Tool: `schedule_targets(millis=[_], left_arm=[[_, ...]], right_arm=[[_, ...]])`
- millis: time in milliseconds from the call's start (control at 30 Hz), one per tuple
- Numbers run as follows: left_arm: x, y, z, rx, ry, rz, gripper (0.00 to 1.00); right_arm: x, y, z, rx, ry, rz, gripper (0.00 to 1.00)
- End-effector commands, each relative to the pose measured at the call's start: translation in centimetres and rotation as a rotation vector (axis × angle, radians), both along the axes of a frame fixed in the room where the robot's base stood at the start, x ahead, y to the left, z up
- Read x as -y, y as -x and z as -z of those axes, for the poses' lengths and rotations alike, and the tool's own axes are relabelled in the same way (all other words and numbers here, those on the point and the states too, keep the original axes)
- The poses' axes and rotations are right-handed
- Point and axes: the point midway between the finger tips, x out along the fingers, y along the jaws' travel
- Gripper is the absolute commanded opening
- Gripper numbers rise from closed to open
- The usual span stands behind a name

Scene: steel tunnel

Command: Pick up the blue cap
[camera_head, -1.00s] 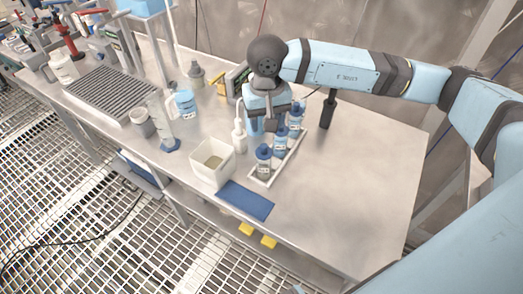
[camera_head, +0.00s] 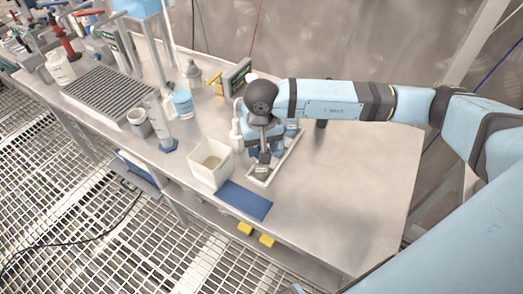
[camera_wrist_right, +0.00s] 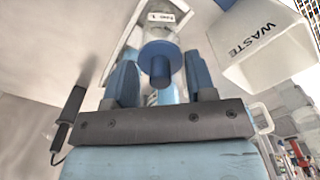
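In the head view, my right gripper (camera_head: 263,153) points down over the front bottle (camera_head: 261,172) in the white rack (camera_head: 284,163), and it hides that bottle's top. In the right wrist view, a blue cap (camera_wrist_right: 160,50) with a smaller round knob lies between the two blue fingers of my right gripper (camera_wrist_right: 160,80). The fingers are apart, with a gap visible on either side of the cap. A label is partly visible on the bottle beyond it. Another blue-capped bottle (camera_head: 291,129) shows behind my gripper at the rack's rear. My left gripper is out of view.
A white waste bin (camera_head: 205,172) stands close left of the rack; it also shows in the right wrist view (camera_wrist_right: 258,70). A blue mat (camera_head: 245,201) lies in front. A white bottle (camera_head: 236,132) stands behind the bin. The table's right side is clear.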

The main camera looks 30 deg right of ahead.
Motion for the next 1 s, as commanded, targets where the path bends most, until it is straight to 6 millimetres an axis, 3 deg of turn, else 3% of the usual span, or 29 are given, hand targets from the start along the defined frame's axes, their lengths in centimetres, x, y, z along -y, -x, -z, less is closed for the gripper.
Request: schedule_targets(millis=[33, 200, 233, 667, 867, 1000], left_arm=[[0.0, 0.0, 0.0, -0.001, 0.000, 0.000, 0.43], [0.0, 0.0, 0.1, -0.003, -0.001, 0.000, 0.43], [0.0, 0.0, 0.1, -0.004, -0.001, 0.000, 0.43], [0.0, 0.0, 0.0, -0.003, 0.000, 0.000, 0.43], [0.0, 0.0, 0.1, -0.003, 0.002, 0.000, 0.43], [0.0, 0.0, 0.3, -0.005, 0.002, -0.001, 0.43]], right_arm=[[0.0, 0.0, 0.0, 0.000, 0.000, 0.000, 0.42], [0.0, 0.0, 0.0, 0.000, 0.000, 0.000, 0.02], [0.0, 0.0, 0.0, 0.000, 0.000, 0.001, 0.00], [0.0, -0.1, -0.8, 0.002, -0.001, 0.001, 0.00], [0.0, -0.1, -3.6, 0.005, -0.002, 0.001, 0.00], [0.0, -0.1, -6.9, 0.007, -0.001, -0.001, 0.00]])
